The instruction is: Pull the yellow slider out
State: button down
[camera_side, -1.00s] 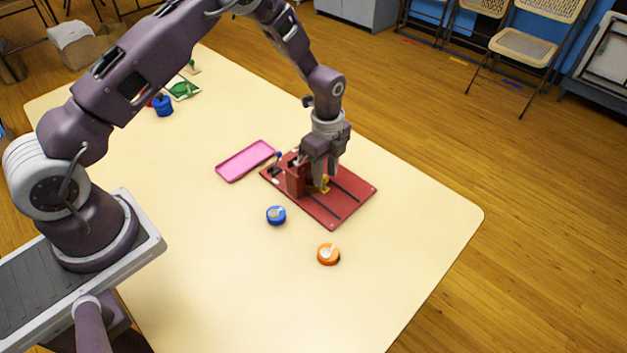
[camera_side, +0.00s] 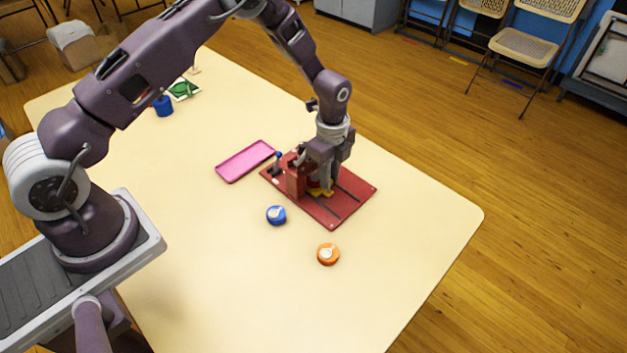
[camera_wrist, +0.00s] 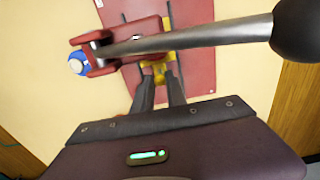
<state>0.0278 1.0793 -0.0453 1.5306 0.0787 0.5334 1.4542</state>
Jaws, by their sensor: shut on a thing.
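The yellow slider (camera_side: 322,193) sits on a red board (camera_side: 335,210) with dark grooves, right beside a red block (camera_side: 296,180). My gripper (camera_side: 324,184) is lowered at the slider and shut on it. In the wrist view, the fingertips of my gripper (camera_wrist: 160,80) close on the yellow slider (camera_wrist: 160,73). A dark red housing and a grey rod with a black knob (camera_wrist: 295,30) cross the wrist view above the fingers and hide part of the slider.
A pink tray (camera_side: 222,176) lies left of the board. A blue round item (camera_side: 276,215) and an orange one (camera_side: 328,254) lie in front. A blue cup (camera_side: 163,106) and a green item (camera_side: 183,90) stand far back. The table's right part is clear.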

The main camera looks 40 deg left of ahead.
jog(key=shift+d, duration=4.15)
jog(key=c, duration=1.4)
grip_release()
jog(key=shift+c, duration=0.2)
jog(key=shift+r, duration=0.1)
notch_tip(320, 180, up, 7)
jog(key=shift+r, duration=0.15)
